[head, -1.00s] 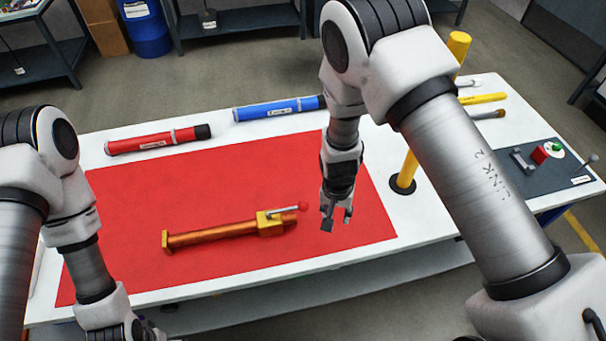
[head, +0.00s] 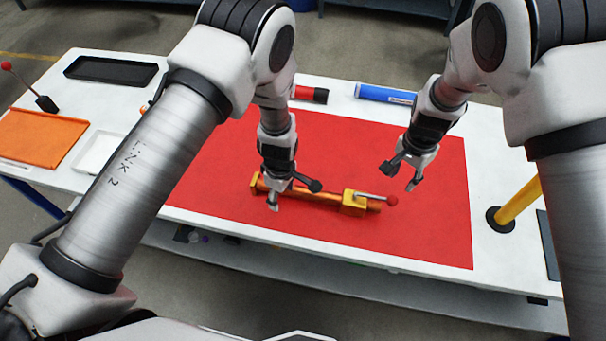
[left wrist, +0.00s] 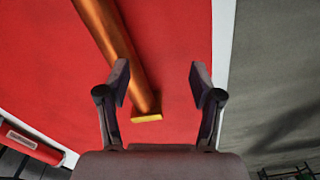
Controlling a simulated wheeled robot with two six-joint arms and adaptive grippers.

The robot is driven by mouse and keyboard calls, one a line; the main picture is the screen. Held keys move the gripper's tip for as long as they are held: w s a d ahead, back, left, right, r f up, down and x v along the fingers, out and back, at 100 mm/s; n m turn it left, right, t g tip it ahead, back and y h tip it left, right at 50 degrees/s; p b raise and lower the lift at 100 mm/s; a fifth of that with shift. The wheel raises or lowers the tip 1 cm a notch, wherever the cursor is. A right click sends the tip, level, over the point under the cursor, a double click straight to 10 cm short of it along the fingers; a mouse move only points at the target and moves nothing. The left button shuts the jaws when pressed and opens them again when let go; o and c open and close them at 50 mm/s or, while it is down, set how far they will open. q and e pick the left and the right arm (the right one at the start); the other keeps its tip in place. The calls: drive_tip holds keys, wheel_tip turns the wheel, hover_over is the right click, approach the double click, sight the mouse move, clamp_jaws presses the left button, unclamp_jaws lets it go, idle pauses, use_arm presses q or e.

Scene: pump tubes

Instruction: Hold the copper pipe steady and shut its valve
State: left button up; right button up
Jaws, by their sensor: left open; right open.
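The copper pipe (head: 322,200) lies on the red mat (head: 420,236). Its brass valve body (head: 354,203) is at the right end. The valve lever (head: 372,196) has a red ball tip and lies roughly along the pipe, pointing right. My left gripper (head: 294,194) is open over the pipe's left part, partly hiding it. In the left wrist view, the pipe (left wrist: 122,52) and its end flange (left wrist: 147,117) show near the left finger, not centred between the open fingers (left wrist: 160,84). My right gripper (head: 399,177) is open and empty, above and behind the lever's red ball.
A red tube (head: 308,94) and a blue tube (head: 385,93) lie at the table's back. A yellow post (head: 518,204) stands at right. An orange tray (head: 40,138), a white tray (head: 97,152) and a black tray (head: 110,70) are at left. The mat's right front is clear.

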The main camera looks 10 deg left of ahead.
sight(302, 189)
use_arm(q)
drive_tip(key=w+d+r+n, duration=0.3)
drive_tip(key=w+d, duration=0.1)
drive_tip(key=shift+w, duration=0.1)
drive_tip(key=shift+w+d, duration=0.15)
drive_tip(key=shift+d, duration=0.15)
use_arm(e)
drive_tip(key=shift+s, duration=0.1)
use_arm(q)
wheel_tip(302, 189, down, 8)
drive_tip(key=shift+r, duration=0.25)
drive_tip(key=shift+a, duration=0.1)
